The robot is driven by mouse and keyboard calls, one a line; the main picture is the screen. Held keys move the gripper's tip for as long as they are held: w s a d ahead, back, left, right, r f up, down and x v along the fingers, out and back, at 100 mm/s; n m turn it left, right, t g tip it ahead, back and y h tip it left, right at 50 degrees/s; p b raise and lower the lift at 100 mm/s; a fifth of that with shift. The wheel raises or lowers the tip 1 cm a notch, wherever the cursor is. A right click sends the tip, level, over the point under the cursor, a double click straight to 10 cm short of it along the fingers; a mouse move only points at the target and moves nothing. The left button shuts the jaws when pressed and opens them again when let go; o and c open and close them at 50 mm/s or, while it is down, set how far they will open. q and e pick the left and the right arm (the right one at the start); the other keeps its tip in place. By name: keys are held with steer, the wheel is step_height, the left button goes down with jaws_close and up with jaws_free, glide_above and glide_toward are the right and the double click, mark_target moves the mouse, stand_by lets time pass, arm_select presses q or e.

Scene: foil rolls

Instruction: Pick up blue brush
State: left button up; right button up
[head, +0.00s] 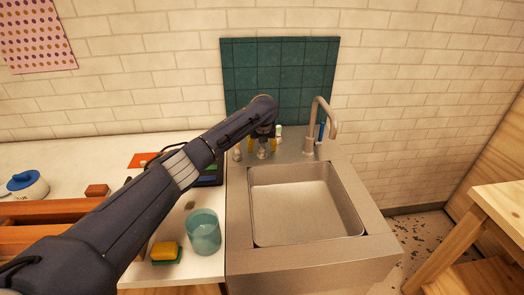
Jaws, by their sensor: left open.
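A blue item (321,130), most likely the blue brush, stands upright at the back edge of the sink, behind the faucet (328,122) and partly hidden by it. My left arm reaches across from the lower left. My left gripper (263,152) points down over the back left corner of the sink unit, to the left of the blue item and apart from it. It is open; its fingers are small and dark, and nothing shows held in them. My right gripper is out of view.
A yellow item (273,145) and small bottles stand beside my left gripper. The metal sink basin (262,225) is empty. A teal glass (203,236) and a yellow-green sponge (165,252) sit on the left counter. A wooden table (500,205) stands at right.

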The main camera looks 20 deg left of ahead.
arm_select(q)
steer(key=shift+x, duration=0.95)
steer(key=shift+o, duration=0.3)
steer(key=c, duration=1.3)
